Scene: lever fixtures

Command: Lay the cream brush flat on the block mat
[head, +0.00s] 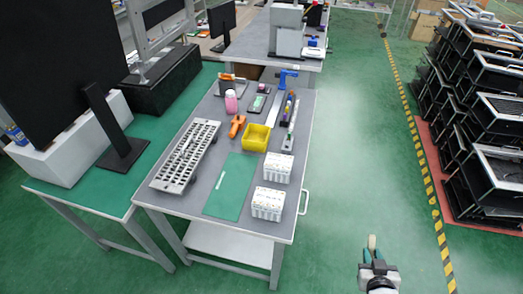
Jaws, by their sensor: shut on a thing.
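My gripper (373,256) is at the lower right, over the green floor and right of the table. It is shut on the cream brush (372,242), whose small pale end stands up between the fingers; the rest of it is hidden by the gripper. A flat green mat (230,186), which looks like the block mat, lies bare on the near part of the grey table, well left of my gripper.
Two white blocks (268,203) stand just right of the mat. A slotted metal rack (186,154) lies to its left. A yellow bin (255,137), an orange tool (237,126) and a pink bottle (231,101) stand behind. A handle (304,202) juts from the table's right edge.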

